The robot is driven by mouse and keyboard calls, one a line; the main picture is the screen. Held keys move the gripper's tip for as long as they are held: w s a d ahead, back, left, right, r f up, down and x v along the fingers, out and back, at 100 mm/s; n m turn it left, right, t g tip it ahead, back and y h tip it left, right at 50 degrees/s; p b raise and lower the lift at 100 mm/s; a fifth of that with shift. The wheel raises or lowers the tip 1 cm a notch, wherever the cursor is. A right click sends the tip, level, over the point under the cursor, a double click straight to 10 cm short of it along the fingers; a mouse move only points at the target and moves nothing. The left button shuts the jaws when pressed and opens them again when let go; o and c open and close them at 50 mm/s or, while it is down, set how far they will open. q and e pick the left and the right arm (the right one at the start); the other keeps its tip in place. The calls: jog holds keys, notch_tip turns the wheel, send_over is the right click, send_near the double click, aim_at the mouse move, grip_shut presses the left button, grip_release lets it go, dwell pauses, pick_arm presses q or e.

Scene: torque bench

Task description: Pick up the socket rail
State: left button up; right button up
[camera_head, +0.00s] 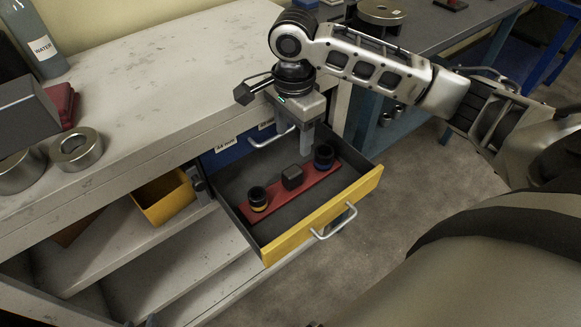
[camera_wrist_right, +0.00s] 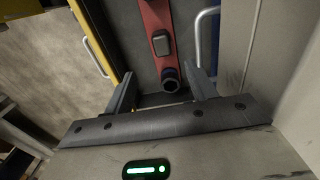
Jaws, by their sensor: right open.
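The socket rail (camera_head: 275,203) is a red strip lying in the open drawer (camera_head: 232,182). It carries a dark socket with a yellow ring (camera_head: 258,199), a dark square block (camera_head: 292,177) in the middle and a dark socket with a blue ring (camera_head: 323,157). My right gripper (camera_head: 306,150) points down over the drawer's back, near the blue-ringed end. In the right wrist view its jaws (camera_wrist_right: 163,80) are apart and empty, and the red rail (camera_wrist_right: 155,14) with the block shows beyond them. My left gripper is not in view.
The drawer has a yellow front (camera_head: 325,216) with a metal handle. A blue drawer front with a handle (camera_head: 271,137) is behind it, close to my right gripper. The pale bench top (camera_head: 160,85) stands above. A yellow bin (camera_head: 163,198) sits on a shelf to the left.

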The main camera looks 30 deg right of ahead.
aim_at(292, 170)
notch_tip(292, 170, down, 10)
jog(key=shift+w+d+f+b, duration=0.1)
jog(key=shift+w+b, duration=0.05)
jog(key=shift+b, duration=0.55)
grip_shut()
jog(key=shift+w, duration=0.1)
